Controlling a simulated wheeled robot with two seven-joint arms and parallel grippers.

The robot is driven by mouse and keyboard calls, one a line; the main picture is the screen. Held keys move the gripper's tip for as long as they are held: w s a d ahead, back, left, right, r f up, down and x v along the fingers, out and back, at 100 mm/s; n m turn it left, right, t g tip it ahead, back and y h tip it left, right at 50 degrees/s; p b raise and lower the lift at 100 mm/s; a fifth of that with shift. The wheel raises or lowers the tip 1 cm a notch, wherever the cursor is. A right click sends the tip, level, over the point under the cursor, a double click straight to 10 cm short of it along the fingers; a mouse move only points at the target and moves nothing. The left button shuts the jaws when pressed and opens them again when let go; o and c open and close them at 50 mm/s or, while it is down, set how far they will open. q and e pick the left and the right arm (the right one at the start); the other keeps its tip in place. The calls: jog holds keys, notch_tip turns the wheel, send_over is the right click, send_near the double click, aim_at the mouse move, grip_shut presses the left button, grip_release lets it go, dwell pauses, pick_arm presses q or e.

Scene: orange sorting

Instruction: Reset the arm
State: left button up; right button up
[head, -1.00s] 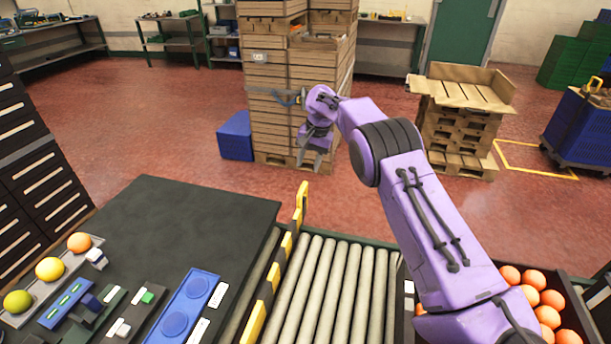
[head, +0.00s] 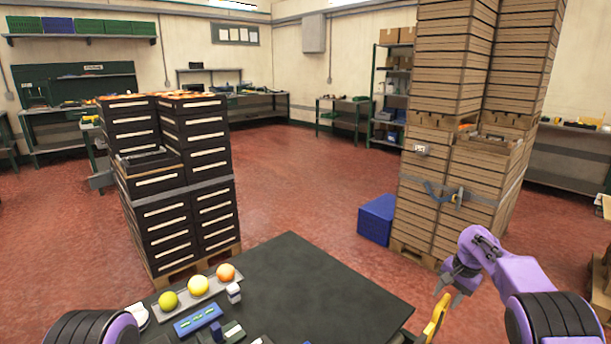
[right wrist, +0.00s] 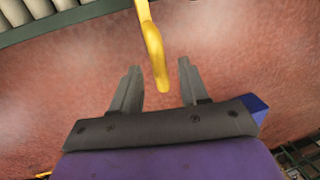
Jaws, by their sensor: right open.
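My right arm is purple and comes in at the lower right of the head view. Its gripper (head: 449,291) hangs in the air past the far right corner of the black table (head: 330,280). In the right wrist view the two grey fingers (right wrist: 158,88) are apart with nothing held between them. A yellow rail end (right wrist: 153,48) shows beyond the fingertips there, and it also shows in the head view (head: 436,322). Part of my left arm (head: 92,328) shows at the lower left; its gripper is out of frame.
A tray (head: 185,298) holds a green, a yellow and an orange fruit on the table. Black crates (head: 180,195) stand at the left, and wooden crates (head: 450,190) with a blue box (head: 376,220) at the right. The table's far part is bare.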

aim_at(441, 315)
notch_tip(441, 315, down, 6)
jog(key=b, duration=0.3)
jog(key=shift+b, duration=0.4)
jog(key=shift+f, duration=0.6)
